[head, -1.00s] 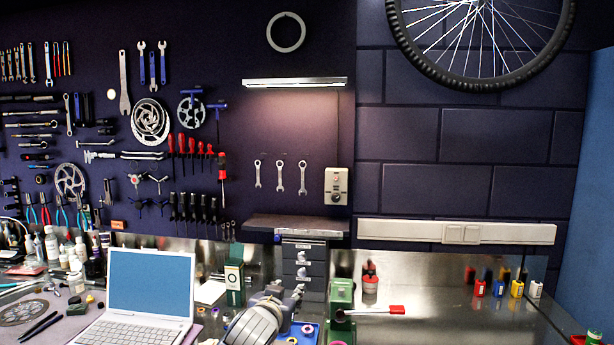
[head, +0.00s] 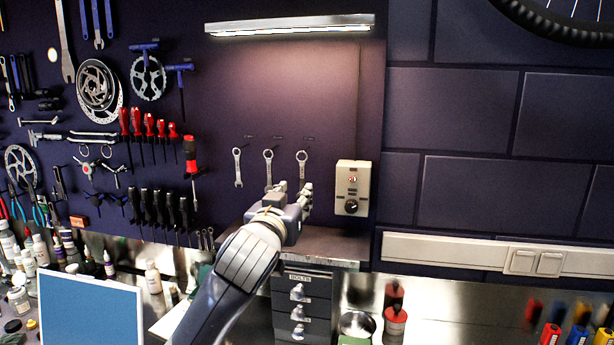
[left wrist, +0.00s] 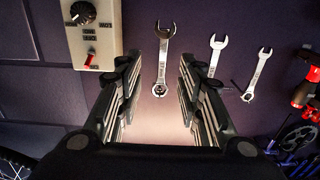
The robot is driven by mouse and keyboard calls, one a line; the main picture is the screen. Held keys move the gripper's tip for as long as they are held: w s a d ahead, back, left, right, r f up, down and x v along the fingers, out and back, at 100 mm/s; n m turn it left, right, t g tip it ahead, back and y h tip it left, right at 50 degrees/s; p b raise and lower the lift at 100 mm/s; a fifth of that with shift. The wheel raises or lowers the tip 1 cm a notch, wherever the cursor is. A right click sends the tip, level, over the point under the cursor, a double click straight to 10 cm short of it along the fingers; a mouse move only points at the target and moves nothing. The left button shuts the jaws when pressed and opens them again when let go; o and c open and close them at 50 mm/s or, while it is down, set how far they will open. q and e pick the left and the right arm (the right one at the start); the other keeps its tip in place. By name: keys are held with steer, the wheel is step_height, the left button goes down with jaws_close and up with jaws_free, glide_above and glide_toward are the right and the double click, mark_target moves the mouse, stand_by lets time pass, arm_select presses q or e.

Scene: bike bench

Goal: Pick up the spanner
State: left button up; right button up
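Three silver spanners hang in a row on the dark pegboard under the lamp: a left one (head: 238,168), a middle one (head: 268,168) and a right one (head: 302,167). My left gripper (head: 291,190) is raised in front of the board, just below the middle and right spanners. In the left wrist view the spanner nearest the control box (left wrist: 162,62) shows between the two spread fingers (left wrist: 159,75), apart from both. The other two spanners (left wrist: 214,55) (left wrist: 257,74) are outside the fingers, to the right. The gripper is open and empty. My right gripper is not in view.
The control box (head: 352,188) sits on the board close right of the spanners. A small shelf (head: 335,243) over a drawer unit (head: 300,285) juts out below. The lamp (head: 290,26) is above. Screwdrivers (head: 162,128) hang to the left.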

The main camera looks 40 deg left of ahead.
mark_target(302, 183)
arm_select(q)
steer(key=x, duration=0.2)
steer(key=p+x, duration=0.1)
steer(key=shift+w+a+r, duration=0.15)
steer(key=shift+w+r, duration=0.1)
steer(key=shift+w, duration=0.1)
steer(key=shift+w+a+f, duration=0.15)
steer(key=shift+w, duration=0.15)
steer(key=shift+w+a+p, duration=0.15)
steer(key=shift+w+p, duration=0.05)
steer(key=shift+p, duration=0.1)
steer(key=p+x, duration=0.2)
steer(key=x, duration=0.1)
steer(key=shift+w+a, duration=0.25)
steer(key=shift+a, duration=0.15)
steer(key=shift+w+a+f, duration=0.15)
steer(key=shift+w+a, duration=0.1)
steer(key=shift+w, duration=0.25)
steer(key=shift+c, duration=0.8)
jaws_close()
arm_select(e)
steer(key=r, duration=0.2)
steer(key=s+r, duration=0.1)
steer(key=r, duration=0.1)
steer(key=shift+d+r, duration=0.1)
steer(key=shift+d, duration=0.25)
